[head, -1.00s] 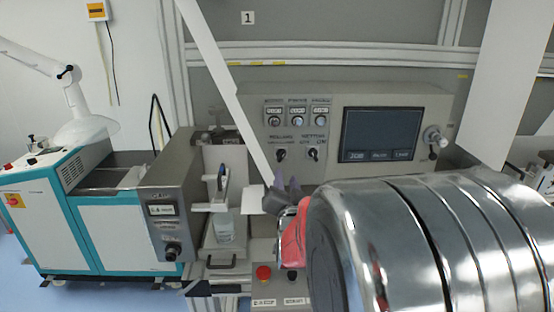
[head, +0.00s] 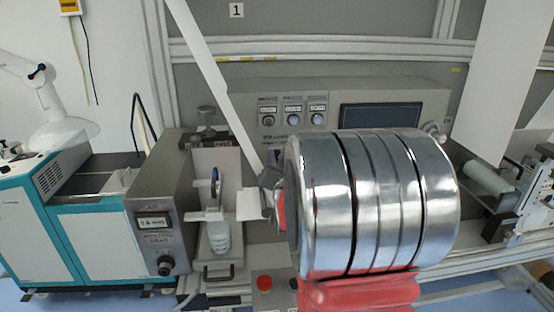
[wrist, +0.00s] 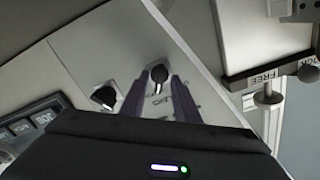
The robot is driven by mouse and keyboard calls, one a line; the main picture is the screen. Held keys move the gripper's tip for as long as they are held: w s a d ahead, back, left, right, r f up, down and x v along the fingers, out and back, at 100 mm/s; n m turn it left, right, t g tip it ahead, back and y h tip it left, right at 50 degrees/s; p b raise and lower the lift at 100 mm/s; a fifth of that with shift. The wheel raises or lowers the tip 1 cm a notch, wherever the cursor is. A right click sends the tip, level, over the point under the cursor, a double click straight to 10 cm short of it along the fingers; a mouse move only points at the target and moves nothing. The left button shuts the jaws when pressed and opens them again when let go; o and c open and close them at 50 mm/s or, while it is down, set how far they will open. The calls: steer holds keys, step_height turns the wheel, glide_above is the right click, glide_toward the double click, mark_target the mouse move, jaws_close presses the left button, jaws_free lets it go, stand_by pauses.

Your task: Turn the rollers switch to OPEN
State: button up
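The rollers switch (wrist: 159,74) is a black knob on the grey panel, in the upper middle of the wrist view. My gripper (wrist: 157,82) has two dark purple fingers, open and apart, with the knob between or just beyond their tips. I cannot tell whether they touch it. A second black knob (wrist: 104,96), likely the wetting switch, is to the left in this view. In the head view my gripper (head: 269,178) is in front of the lower left of the control panel (head: 240,101); my arm hides the knobs there. The switch labels are too blurred to read its position.
Above the knobs is a row of small dials (head: 293,119), with a dark screen (head: 380,117) to their right. A slanted white web (head: 213,80) passes close left of my gripper. A white bottle (head: 219,237) stands below left. A FREE-labelled lever (wrist: 267,97) is at the wrist view's right.

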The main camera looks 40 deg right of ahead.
steer(key=shift+w, duration=0.15)
steer(key=shift+c, duration=0.3)
steer(key=shift+d, duration=0.1)
jaws_close()
steer(key=shift+n, duration=0.4)
steer(key=n, duration=1.1)
steer(key=shift+a, duration=0.3)
steer(key=shift+n, duration=0.3)
